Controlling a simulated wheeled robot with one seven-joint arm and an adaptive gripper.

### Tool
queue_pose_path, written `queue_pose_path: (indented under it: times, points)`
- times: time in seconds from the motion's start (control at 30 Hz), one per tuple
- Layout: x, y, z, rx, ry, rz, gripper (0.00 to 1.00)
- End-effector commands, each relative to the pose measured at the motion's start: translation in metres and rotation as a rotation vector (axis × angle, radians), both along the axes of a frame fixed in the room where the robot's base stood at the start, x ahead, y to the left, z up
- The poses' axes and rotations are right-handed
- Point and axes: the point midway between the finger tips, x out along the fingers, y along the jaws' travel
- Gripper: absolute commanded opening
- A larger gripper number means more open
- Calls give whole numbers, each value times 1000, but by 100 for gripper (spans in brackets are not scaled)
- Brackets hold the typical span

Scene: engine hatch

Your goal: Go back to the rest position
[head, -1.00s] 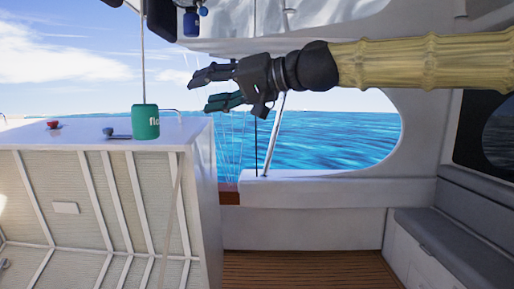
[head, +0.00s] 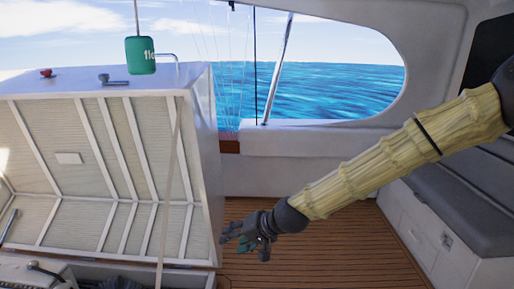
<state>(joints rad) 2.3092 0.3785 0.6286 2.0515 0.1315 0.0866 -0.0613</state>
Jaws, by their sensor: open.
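My gripper (head: 236,241) is in the lower middle of the head view, at the end of my sleeved arm. It is low over the wooden floor, just right of the raised hatch (head: 70,200). Its fingers are apart, point left and hold nothing. The arm slopes down from the right edge of the picture. The hatch stands open, with its ribbed inner side facing me.
A green float (head: 140,57) hangs on a line above the hatch top. A red knob (head: 46,73) and a metal handle (head: 114,81) sit on that top. A grey bench (head: 455,205) is at the right. Planked floor (head: 330,250) is clear between.

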Motion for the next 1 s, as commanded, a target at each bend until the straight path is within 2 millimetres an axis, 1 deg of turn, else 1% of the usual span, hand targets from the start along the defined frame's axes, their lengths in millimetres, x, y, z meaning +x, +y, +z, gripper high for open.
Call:
queue_pose_path:
  times: [0.03, 0.07, 0.1, 0.17, 0.2, 0.27, 0.3, 0.37, 0.4, 0.47, 0.5, 0.57, 0.6, 0.67, 0.7, 0.77, 0.8, 0.87, 0.9, 0.97, 1.0]
  points:
    - [-10, -6, -31, -26, 25, -5, 47]
    - [-15, -11, -47, -42, 37, -10, 47]
    - [-22, -16, -68, -62, 54, -16, 47]
    - [-35, -26, -99, -92, 78, -24, 47]
    - [-44, -33, -119, -114, 93, -30, 47]
    - [-58, -44, -149, -144, 116, -37, 47]
    - [-69, -51, -168, -167, 132, -39, 47]
    - [-86, -62, -196, -199, 155, -44, 47]
    - [-98, -71, -214, -221, 170, -48, 47]
    - [-117, -84, -241, -256, 193, -51, 47]
    - [-130, -93, -257, -278, 208, -53, 47]
    - [-151, -106, -281, -313, 231, -55, 47]
    - [-165, -116, -297, -336, 246, -56, 47]
    - [-188, -132, -319, -373, 267, -55, 47]
    - [-203, -142, -332, -397, 282, -53, 47]
    - [-228, -158, -351, -434, 303, -51, 47]
    - [-244, -169, -363, -459, 317, -49, 47]
    - [-270, -186, -379, -497, 338, -44, 47]
    - [-287, -197, -389, -524, 351, -40, 47]
    - [-313, -215, -401, -561, 370, -31, 47]
    - [-330, -226, -408, -587, 382, -27, 47]
